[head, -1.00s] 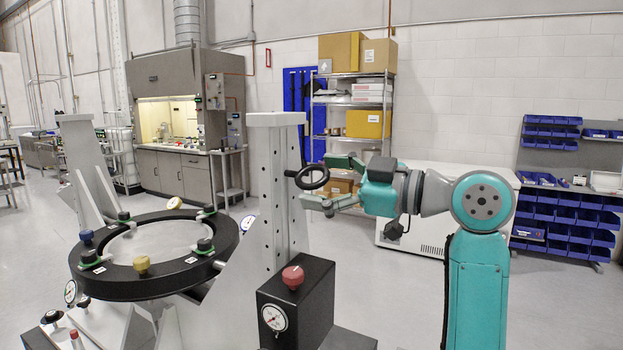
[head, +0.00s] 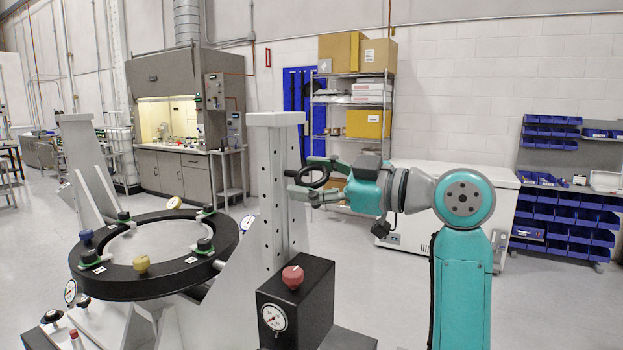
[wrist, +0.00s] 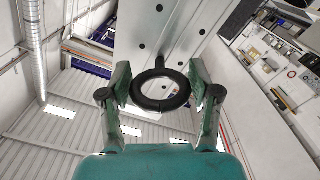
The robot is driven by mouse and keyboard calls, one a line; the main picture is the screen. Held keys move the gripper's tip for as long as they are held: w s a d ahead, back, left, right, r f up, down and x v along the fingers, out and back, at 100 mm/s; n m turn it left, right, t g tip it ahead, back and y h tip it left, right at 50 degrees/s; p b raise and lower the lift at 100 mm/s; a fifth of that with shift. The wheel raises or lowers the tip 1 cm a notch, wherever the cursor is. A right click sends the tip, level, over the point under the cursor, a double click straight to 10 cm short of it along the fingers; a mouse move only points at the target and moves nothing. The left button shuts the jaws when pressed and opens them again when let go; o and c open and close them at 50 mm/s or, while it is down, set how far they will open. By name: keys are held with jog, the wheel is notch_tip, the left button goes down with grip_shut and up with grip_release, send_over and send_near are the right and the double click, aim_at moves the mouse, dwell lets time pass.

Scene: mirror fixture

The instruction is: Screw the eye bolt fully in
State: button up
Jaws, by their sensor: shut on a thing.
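The eye bolt (head: 320,169) is a black ring on the right face of the grey fixture post (head: 281,160). In the wrist view the ring (wrist: 160,106) fills the space between the fingers, and its short dark shank runs toward the post plate (wrist: 165,30), which has several dark holes. My gripper (head: 304,184) reaches in from the right and is shut on the ring, one finger on either side. How deep the thread sits in the post is hidden.
A black ring mount (head: 125,283) with knobs and clamps lies left of the post. A black box with a gauge and red knob (head: 292,277) stands below my gripper. A shelf rack, a white chest (head: 445,180) and blue bins (head: 560,220) stand behind.

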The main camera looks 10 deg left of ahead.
jog(key=shift+m, duration=0.3)
jog(key=m, duration=0.4)
jog(key=shift+s, duration=0.1)
jog(key=m, duration=0.5)
jog(key=shift+s+a+m, duration=0.1)
jog(key=shift+m, duration=0.3)
jog(key=m, duration=1)
jog(key=shift+s+r+m, duration=0.1)
jog(key=shift+r+m, duration=0.05)
jog(key=shift+m, duration=0.25)
jog(key=o, duration=1.1)
jog(key=shift+o, duration=0.2)
